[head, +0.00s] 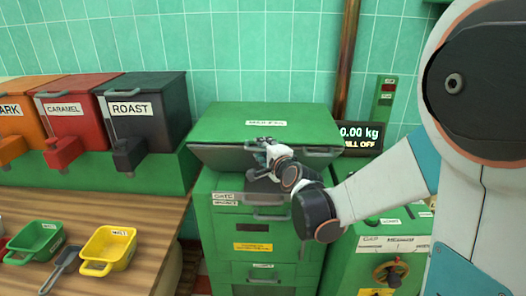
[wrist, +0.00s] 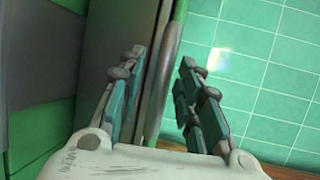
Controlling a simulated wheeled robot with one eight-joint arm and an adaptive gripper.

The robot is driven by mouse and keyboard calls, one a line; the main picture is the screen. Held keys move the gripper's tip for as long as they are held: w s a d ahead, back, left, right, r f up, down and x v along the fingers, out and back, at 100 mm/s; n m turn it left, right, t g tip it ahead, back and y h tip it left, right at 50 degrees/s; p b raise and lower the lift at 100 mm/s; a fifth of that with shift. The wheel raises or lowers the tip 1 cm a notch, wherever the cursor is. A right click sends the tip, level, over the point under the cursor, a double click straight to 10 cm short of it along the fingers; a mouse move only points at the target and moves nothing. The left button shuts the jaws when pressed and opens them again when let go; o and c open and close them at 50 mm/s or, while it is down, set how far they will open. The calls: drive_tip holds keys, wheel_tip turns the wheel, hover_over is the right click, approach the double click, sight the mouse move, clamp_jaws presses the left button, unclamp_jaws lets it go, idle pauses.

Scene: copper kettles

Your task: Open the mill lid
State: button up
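The mill is a green cabinet in the middle of the head view, with a label on its flat green lid (head: 225,122). A dark grey band (head: 218,156) runs below the lid's front edge, with a grey bar handle (head: 322,153) showing to the right of my gripper. My gripper (head: 266,150) is at the front of the lid, over this band. In the wrist view my gripper (wrist: 165,95) has its two fingers apart. A grey bar (wrist: 157,65) passes between them in the picture, beside a grey panel. I cannot tell whether the fingers touch the bar. My wrist hides part of the mill front.
A display (head: 360,135) reading 0.00 kg and MILL OFF stands behind right. Orange, red and black bins (head: 150,105) stand left, above a wooden table (head: 165,225) with yellow (head: 112,245) and green (head: 38,240) scoops.

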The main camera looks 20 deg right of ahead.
clamp_jaws()
